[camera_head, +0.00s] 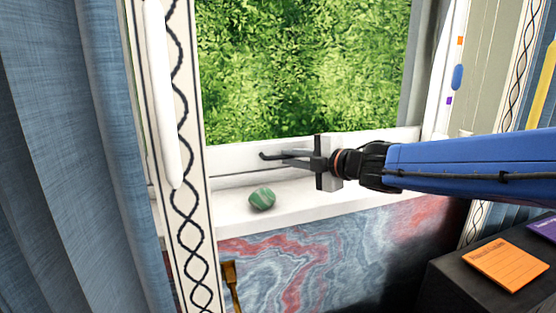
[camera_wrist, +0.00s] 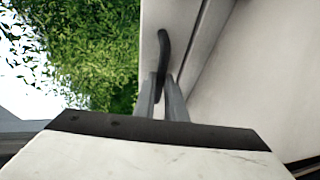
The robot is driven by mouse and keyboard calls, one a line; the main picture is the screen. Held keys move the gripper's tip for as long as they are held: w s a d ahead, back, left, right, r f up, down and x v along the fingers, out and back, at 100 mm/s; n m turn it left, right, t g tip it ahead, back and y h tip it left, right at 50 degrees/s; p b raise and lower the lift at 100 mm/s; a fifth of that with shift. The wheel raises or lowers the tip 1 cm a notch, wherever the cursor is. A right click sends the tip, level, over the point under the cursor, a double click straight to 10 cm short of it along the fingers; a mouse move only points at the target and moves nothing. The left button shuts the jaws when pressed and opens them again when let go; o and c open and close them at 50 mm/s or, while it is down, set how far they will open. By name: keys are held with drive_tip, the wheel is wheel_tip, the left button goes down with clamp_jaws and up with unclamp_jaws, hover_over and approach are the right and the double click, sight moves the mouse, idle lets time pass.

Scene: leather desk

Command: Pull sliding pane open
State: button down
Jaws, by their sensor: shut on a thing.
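The sliding pane (camera_head: 300,70) shows green foliage through its glass, with a white frame rail (camera_head: 385,139) along its bottom. A dark curved handle (camera_head: 268,156) is on the lower frame. My gripper (camera_head: 283,157) reaches in from the right and its fingers are shut on the handle. The wrist view shows the handle (camera_wrist: 163,45) rising from between the two grey fingers (camera_wrist: 163,95), against the white frame. The fingers hide the handle's lower part.
A green striped ball-like stone (camera_head: 262,199) lies on the white sill (camera_head: 320,203) just below the gripper. Blue curtain (camera_head: 60,150) and a patterned trim (camera_head: 190,210) stand at left. A dark cabinet (camera_head: 450,290) with an orange note (camera_head: 505,264) is at lower right.

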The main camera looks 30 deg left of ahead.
drive_tip(key=w+d, duration=0.2)
drive_tip(key=w, duration=0.1)
drive_tip(key=w+d, duration=0.6)
drive_tip(key=shift+w+d, duration=0.15)
drive_tip(key=shift+w, duration=0.15)
drive_tip(key=c, duration=1.8)
unclamp_jaws()
drive_tip(key=shift+s+f, duration=0.1)
